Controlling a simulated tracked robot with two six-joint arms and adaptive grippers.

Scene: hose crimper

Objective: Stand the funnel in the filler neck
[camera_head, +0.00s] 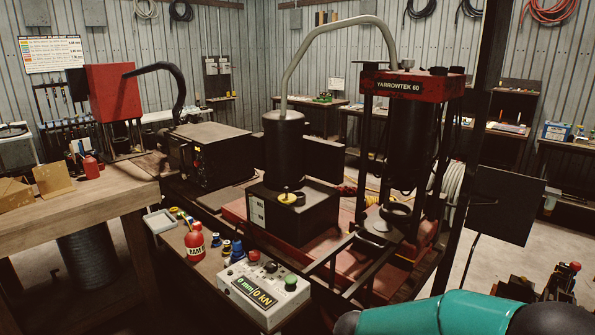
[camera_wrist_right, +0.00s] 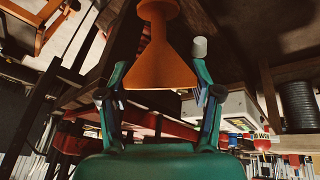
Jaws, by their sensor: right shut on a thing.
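In the right wrist view an orange funnel (camera_wrist_right: 160,60) sits between the two teal fingers of my right gripper (camera_wrist_right: 161,74), which is shut on it. Its wide cone is toward the palm and its narrower part points away, with a flange at the picture's top. In the head view a teal link of my right arm shows at the lower right; the funnel is not visible there. A small yellow round fitting with a dark stub (camera_head: 287,197), apparently the filler neck, is on top of the dark pump box (camera_head: 290,215). My left gripper is not in view.
A red press (camera_head: 413,85) stands right of the pump box, with a tall dark cylinder (camera_head: 284,150) behind the box. The control box (camera_head: 264,290) and a red bottle (camera_head: 195,243) stand in front. A wooden bench (camera_head: 95,205) is at left.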

